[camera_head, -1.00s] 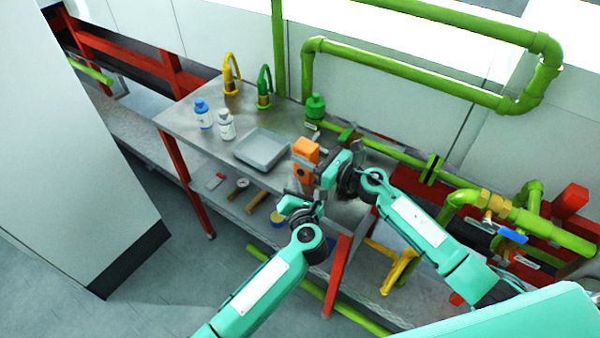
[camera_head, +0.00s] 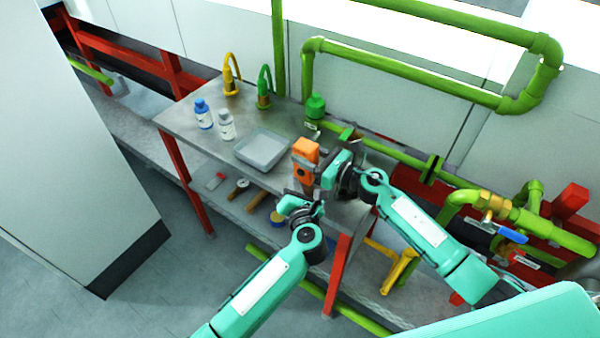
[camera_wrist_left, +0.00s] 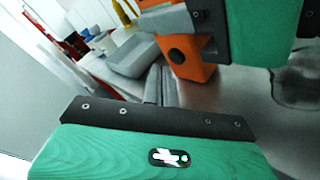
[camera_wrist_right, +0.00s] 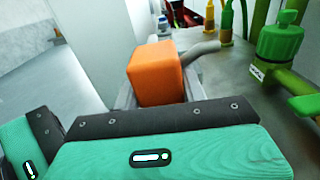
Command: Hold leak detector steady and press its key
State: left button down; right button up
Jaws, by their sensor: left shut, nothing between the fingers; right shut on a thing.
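The leak detector (camera_head: 303,174) is an orange box held upright above the front edge of the metal table. My right gripper (camera_head: 306,162) is shut on it from the right, with grey fingers across its upper part. The detector's upper end also shows in the right wrist view (camera_wrist_right: 156,72). In the left wrist view, the detector (camera_wrist_left: 196,68) shows a dark round key (camera_wrist_left: 176,56) on its face. My left gripper (camera_head: 299,194) is shut and empty, just below and in front of the detector. The left fingertips look apart from the key; the exact gap is hard to tell.
A grey tray (camera_head: 262,150), a blue-capped bottle (camera_head: 203,115) and a white bottle (camera_head: 226,126) stand on the table. Green pipes (camera_head: 400,155) run along the right. Loose tools lie on the lower shelf (camera_head: 232,203).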

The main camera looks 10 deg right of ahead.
pick_arm(q)
jog(key=shift+d, duration=0.1)
dwell(0.4)
jog(key=shift+w+d, duration=0.25)
jog(key=shift+w, duration=0.05)
jog(key=shift+w+d, duration=0.25)
dwell(0.7)
jog(key=shift+s+a, duration=0.1)
dwell(0.3)
jog(key=shift+s+a, duration=0.5)
jog(key=s+a, duration=0.3)
jog(key=shift+s+a, duration=0.25)
jog(key=shift+a, duration=0.05)
dwell(0.4)
